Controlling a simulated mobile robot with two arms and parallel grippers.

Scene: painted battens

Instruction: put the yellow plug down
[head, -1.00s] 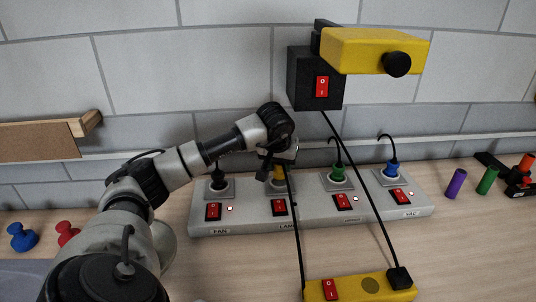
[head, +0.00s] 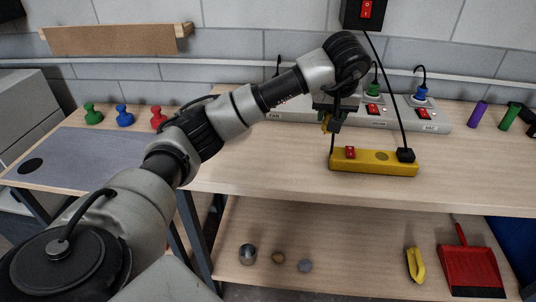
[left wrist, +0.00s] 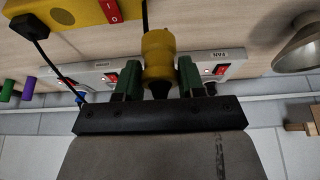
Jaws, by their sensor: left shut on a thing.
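The yellow plug (head: 326,124) is in my left gripper (head: 333,122), above the table in front of the grey power strip (head: 290,117). In the left wrist view the yellow plug (left wrist: 158,55) sits between the two green fingers of my left gripper (left wrist: 158,80), which are shut on it. The strip (left wrist: 235,68) shows beyond it with the FAN label and red switches. The green plug (head: 374,88) and the blue plug (head: 421,93) stand in the strip. My arm hides the strip's LAMP socket in the head view. My right gripper is not in view.
A yellow block with a red switch (head: 375,163) lies just in front of the gripper, with black cables rising behind.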

